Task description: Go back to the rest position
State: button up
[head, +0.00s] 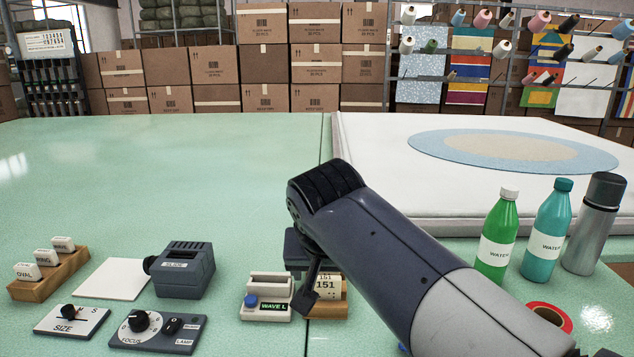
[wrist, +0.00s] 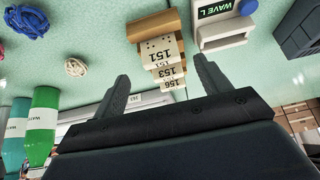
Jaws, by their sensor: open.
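My gripper (wrist: 160,67) is open in the wrist view, its two dark fingers spread apart. Nothing is held between them. Numbered cards (wrist: 162,52), reading 151, 153 and 156, stand in a wooden holder (wrist: 152,22) and show in the gap between the fingers. I cannot tell how far the fingers are from the cards. In the head view my gripper (head: 304,292) points down over the holder and partly hides the cards (head: 328,288). My forearm crosses from the lower right.
A WAVE L device (head: 268,305) stands left of the cards. Further left are a SLIDE projector (head: 182,270), two control panels, white paper (head: 114,279) and a block rack (head: 50,275). Bottles (head: 497,240) and a flask (head: 597,225) stand right. The back left table is clear.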

aim_at(326, 286)
jog(key=b+x, duration=0.2)
jog(key=x, duration=0.5)
jog(key=shift+f, duration=0.25)
notch_tip(326, 286, up, 3)
jog(key=shift+s+r+p, duration=0.1)
jog(key=shift+r+p, duration=0.05)
jog(key=shift+p, duration=0.65)
jog(key=shift+r, duration=0.6)
